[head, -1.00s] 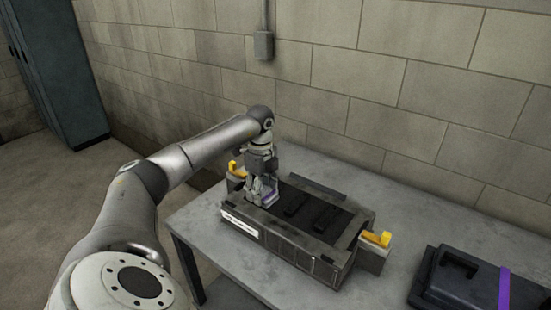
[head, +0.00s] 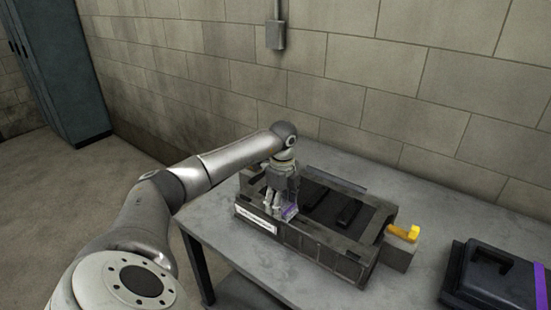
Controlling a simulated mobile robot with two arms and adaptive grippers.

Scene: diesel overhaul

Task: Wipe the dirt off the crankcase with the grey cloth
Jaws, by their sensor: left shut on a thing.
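The crankcase (head: 326,243) is a dark grey, open-topped block with a white label on its near side, lying on a grey table. My left gripper (head: 281,210) points down over the crankcase's left end, close to the near rim. The cloth seems to touch the crankcase top, but the contact is mostly hidden by the fingers. I cannot make out dirt clearly on the dark surface. My right gripper is not in view.
A yellow-topped clamp block (head: 401,246) stands at the crankcase's right end. A black case (head: 487,276) with a purple strap lies on the table's right. The table (head: 218,232) has bare room at front left. A block wall (head: 350,100) rises behind.

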